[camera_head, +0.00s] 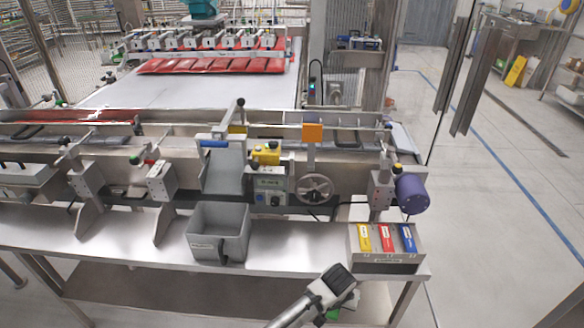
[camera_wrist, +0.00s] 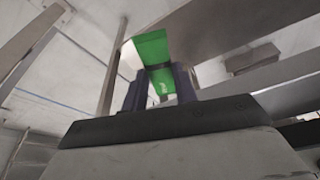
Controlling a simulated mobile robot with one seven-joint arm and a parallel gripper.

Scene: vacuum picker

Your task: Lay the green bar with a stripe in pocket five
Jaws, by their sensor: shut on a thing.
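My gripper (camera_wrist: 160,88) is shut on the green bar (camera_wrist: 150,47), which stands out beyond the two dark fingers in the wrist view. A darker band crosses the bar near the fingers; I cannot tell if it is the stripe or shade. In the head view only small green patches (camera_head: 333,314) show under my wrist, at the bottom, in front of the bench. A metal holder (camera_head: 412,257) at the bench's right end carries a yellow bar (camera_head: 364,237), a red bar (camera_head: 386,238) and a blue bar (camera_head: 407,238) side by side. Pocket numbers are not legible.
A grey open bin (camera_head: 204,249) stands on the steel bench (camera_head: 298,250), left of the holder. Bare bench top lies between them. Behind are a handwheel (camera_head: 316,188), a control box (camera_head: 270,185) and a purple motor (camera_head: 411,194). Metal edges surround the bar in the wrist view.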

